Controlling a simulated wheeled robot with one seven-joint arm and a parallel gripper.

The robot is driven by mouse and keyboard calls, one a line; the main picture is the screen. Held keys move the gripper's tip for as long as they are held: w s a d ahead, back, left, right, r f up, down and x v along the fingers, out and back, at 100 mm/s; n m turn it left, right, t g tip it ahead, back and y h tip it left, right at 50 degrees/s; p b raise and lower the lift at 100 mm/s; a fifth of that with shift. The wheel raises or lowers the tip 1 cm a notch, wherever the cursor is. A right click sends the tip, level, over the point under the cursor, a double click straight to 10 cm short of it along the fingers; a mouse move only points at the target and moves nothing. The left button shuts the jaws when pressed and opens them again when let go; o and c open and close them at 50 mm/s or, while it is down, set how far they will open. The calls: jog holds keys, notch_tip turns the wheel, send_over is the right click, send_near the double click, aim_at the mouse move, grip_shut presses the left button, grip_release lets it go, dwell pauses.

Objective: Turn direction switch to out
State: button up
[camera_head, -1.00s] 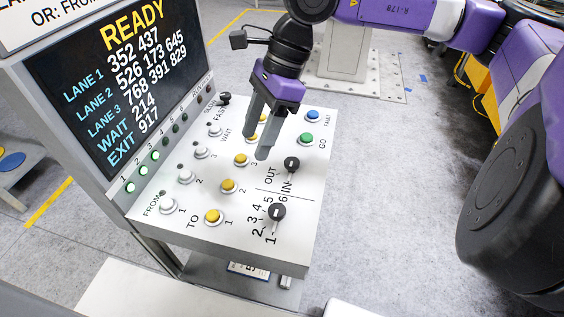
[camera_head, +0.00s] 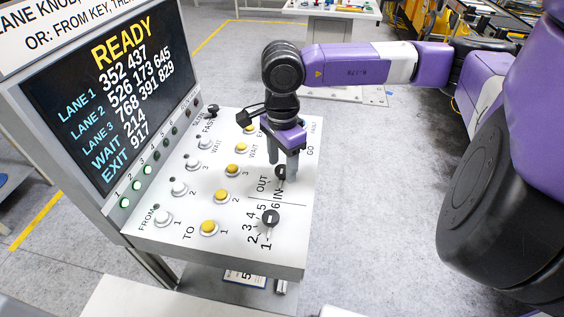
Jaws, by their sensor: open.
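The direction switch (camera_head: 281,172) is a small black knob on the white sloped panel (camera_head: 185,240), beside the printed words OUT and IN. My gripper (camera_head: 283,170) is over the knob, pointing down, with its two grey fingers apart. One finger shows at the knob's upper left and the other at its right. The fingers partly cover the knob, so I cannot tell which word it points to or whether they touch it.
A second black knob (camera_head: 270,218) with numbers sits nearer on the panel. Yellow buttons (camera_head: 208,228) and white buttons (camera_head: 162,219) stand in rows to the left. A screen (camera_head: 115,90) reading READY rises at the left.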

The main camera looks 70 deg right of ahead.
jog(key=shift+f, duration=0.25)
grip_shut()
